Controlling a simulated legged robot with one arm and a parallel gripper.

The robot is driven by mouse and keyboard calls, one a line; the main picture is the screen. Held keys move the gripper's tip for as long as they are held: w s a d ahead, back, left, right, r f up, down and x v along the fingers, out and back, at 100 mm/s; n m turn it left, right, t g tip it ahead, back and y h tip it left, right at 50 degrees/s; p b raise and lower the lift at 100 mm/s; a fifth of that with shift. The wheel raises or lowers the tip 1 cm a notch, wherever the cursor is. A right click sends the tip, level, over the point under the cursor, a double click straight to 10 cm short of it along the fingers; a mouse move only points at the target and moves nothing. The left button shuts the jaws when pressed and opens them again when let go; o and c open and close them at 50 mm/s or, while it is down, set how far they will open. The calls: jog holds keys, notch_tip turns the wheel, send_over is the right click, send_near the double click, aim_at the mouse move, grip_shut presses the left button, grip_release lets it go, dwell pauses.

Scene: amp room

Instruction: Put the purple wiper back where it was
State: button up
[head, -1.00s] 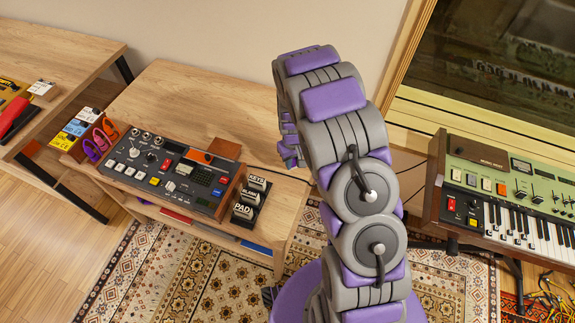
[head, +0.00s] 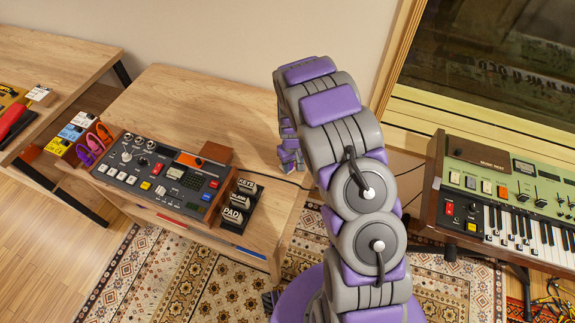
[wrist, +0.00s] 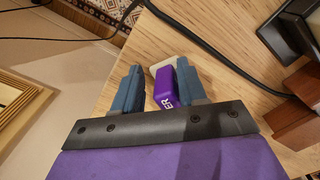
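The purple wiper (wrist: 165,88) has a white end and the letters "ER" on its purple part. In the wrist view it lies between the two blue fingers of my gripper (wrist: 158,75), close to the right finger. A narrow gap seems to show on its left, so I cannot tell whether the fingers grip it. Wood tabletop shows beyond it; whether the wiper touches the wood is unclear. In the head view my arm hides the wiper, and only part of the gripper (head: 290,155) shows over the table's right side.
The wooden table (head: 215,95) carries a mixer console (head: 165,175) and labelled black blocks (head: 240,205). Its back half is bare. A dark cable (head: 265,178) runs across its right side. A synthesizer (head: 500,200) stands at right; another desk (head: 60,55) is at left.

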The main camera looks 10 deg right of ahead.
jog(key=shift+o, duration=0.8)
jog(key=shift+d, duration=0.3)
jog(key=shift+o, duration=0.2)
jog(key=a, duration=0.3)
jog(key=shift+a+r, duration=0.1)
jog(key=shift+a, duration=0.1)
jog(key=shift+a+r, duration=0.2)
jog(key=shift+r, duration=0.05)
jog(key=d+r+p, duration=0.2)
jog(key=d+r, duration=0.2)
jog(key=r, duration=0.3)
notch_tip(320, 180, up, 12)
jog(key=p, duration=0.1)
send_over(293, 170)
jog(key=s, duration=0.5)
jog(key=s+r, duration=0.5)
jog(key=s, duration=0.5)
jog(key=s+a+r+m+g, duration=0.1)
jog(key=s+r, duration=0.4)
jog(key=s, duration=0.6)
jog(key=s+a+r+m, duration=0.1)
jog(key=s+r, duration=0.4)
jog(key=s, duration=0.6)
jog(key=shift+s+a+r+g, duration=0.15)
jog(key=shift+s+r+g, duration=0.1)
jog(key=shift+r+g, duration=0.1)
